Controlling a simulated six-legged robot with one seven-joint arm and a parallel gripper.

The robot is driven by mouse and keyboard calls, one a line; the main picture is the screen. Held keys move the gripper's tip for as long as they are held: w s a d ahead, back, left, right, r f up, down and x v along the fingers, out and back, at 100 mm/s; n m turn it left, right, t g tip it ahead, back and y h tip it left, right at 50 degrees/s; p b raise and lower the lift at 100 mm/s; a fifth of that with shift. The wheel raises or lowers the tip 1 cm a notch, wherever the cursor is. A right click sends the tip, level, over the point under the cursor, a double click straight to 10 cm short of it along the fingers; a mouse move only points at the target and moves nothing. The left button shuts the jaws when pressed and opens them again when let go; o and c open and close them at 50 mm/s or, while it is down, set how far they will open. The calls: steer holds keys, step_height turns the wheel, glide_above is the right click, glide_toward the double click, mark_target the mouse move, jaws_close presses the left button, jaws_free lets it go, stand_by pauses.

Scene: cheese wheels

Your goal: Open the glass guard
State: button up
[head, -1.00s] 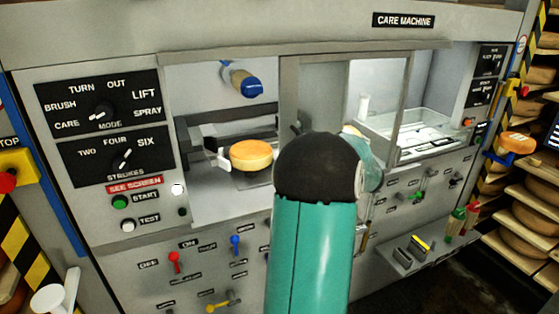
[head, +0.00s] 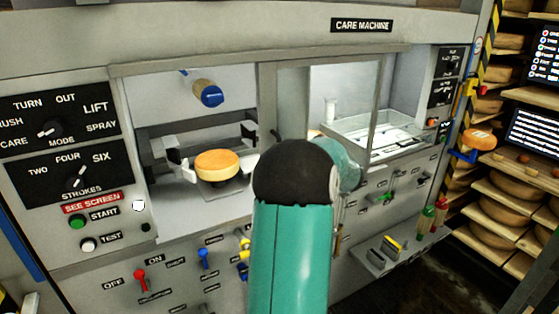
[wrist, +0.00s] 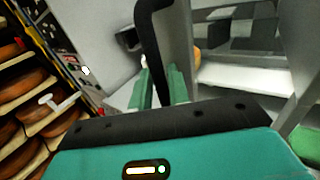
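The glass guard (head: 345,105) is a clear framed pane across the front of the grey care machine, right of an uncovered opening. A black bar handle (wrist: 152,45) rises in front of my wrist view. A small dark part of it seems to show beside my arm in the head view. My gripper (wrist: 163,88) has its two green fingers close on either side of the handle's lower part, and looks shut on it. The fingertips are hidden from the head view by my teal arm. An orange cheese wheel (head: 217,165) sits inside the left opening.
A control panel (head: 60,150) with dials and buttons is at the left. Coloured levers (head: 203,258) stick out below the opening. A small ledge (head: 385,258) juts out at lower right. Shelves of cheese (head: 500,205) stand on the right.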

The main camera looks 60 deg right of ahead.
steer(key=s, duration=1.3)
steer(key=shift+s, duration=0.4)
